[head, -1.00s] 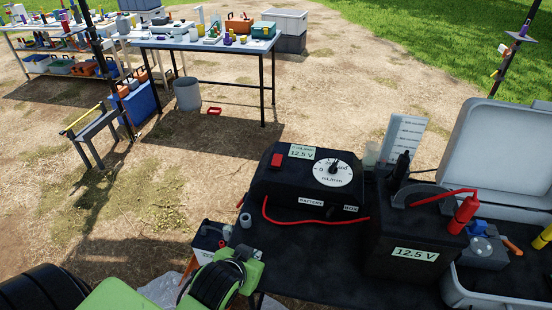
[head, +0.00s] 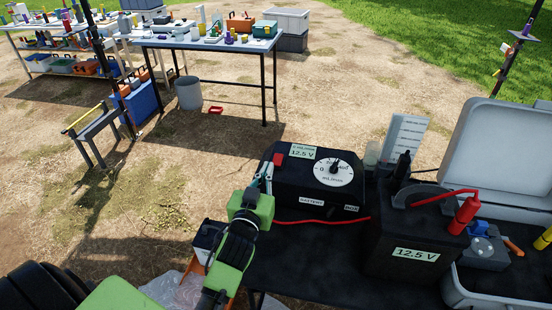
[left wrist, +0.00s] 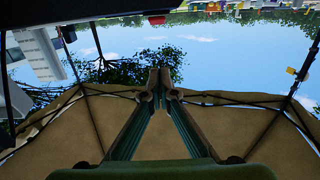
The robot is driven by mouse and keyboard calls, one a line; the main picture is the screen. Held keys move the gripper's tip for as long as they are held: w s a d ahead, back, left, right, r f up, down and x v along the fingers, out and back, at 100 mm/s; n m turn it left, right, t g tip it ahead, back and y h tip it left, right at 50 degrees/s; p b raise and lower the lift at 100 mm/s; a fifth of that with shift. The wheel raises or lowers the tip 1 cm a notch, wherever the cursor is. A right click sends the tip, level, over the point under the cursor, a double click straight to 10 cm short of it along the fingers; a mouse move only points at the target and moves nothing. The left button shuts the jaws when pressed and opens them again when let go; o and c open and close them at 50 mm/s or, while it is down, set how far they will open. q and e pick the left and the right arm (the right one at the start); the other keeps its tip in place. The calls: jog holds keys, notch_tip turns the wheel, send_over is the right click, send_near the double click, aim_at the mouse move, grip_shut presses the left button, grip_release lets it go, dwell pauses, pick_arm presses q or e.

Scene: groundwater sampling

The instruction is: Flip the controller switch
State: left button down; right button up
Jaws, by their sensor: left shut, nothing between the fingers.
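A small red piece, probably this switch, shows at the top of the left wrist view (left wrist: 157,19). My left gripper (head: 268,168) is at the controller's left end, close beside the switch, with its fingers shut and empty. Whether it touches the switch is unclear. My right gripper is not in view.
A black battery box (head: 413,225) labelled 12.5 V stands right of the controller, with a red clamp (head: 464,215) and cable. An open grey case (head: 500,150) is at the right. A red wire (head: 310,221) runs along the controller's front. Open ground lies beyond the table.

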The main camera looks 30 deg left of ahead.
pick_arm(q)
jog(key=p, duration=0.1)
send_over(276, 164)
jog(key=shift+s+f, duration=0.25)
jog(key=f, duration=0.2)
jog(key=shift+w+f, duration=0.2)
jog(key=shift+f, duration=0.2)
jog(key=shift+w+f, duration=0.15)
jog(key=shift+f, duration=0.5)
